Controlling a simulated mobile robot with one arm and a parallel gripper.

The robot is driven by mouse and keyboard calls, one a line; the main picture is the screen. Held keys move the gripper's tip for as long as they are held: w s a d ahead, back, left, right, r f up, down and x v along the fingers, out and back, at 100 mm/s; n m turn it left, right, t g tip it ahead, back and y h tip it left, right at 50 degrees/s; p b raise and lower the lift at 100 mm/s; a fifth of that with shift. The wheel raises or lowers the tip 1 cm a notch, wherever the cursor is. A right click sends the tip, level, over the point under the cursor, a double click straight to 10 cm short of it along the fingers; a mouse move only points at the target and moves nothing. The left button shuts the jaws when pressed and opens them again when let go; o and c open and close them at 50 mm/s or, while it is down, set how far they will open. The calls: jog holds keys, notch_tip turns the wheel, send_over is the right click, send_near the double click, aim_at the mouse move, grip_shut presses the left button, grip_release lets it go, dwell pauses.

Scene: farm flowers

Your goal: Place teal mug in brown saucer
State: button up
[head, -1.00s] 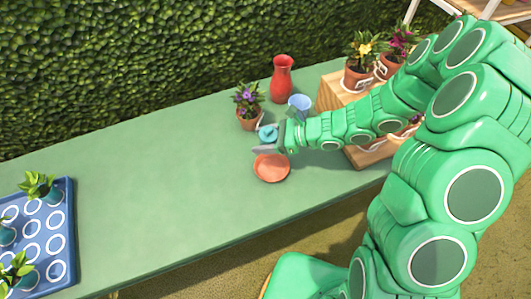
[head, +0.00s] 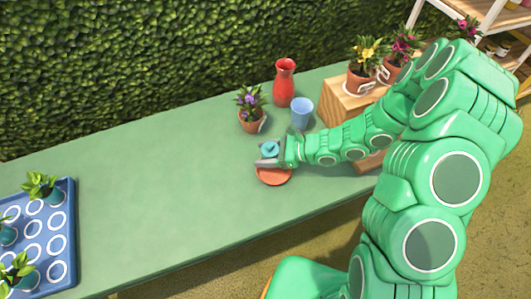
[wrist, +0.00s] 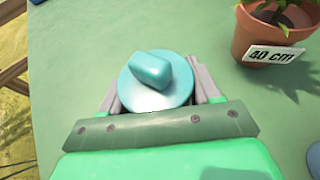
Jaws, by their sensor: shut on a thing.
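The teal mug (head: 269,149) is held in my gripper (head: 273,157). In the wrist view the mug (wrist: 152,70) shows as a round pale teal disc with a rounded block across it, between the two grey fingers. The brown saucer (head: 273,178) lies on the green table, an orange-brown round dish. In the head view the mug and a finger overlap the saucer's far part and hide it. I cannot tell how high the mug is above the saucer. The saucer does not show in the wrist view.
A potted purple flower (head: 251,118) stands just behind the mug. A blue cup (head: 302,112) and a red vase (head: 285,84) stand farther back. A wooden crate (head: 345,105) bears potted flowers. A blue tray (head: 62,245) is at far left. The table's middle (head: 160,190) is clear.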

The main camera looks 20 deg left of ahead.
jog(key=shift+f, duration=0.45)
jog(key=o, duration=1.1)
jog(key=shift+o, duration=0.2)
jog(key=shift+r, duration=0.15)
jog(key=shift+r, duration=0.25)
jog(key=shift+w+d+r, duration=0.1)
jog(key=shift+d+r, duration=0.15)
jog(key=v, duration=1.1)
jog(key=shift+d, duration=0.2)
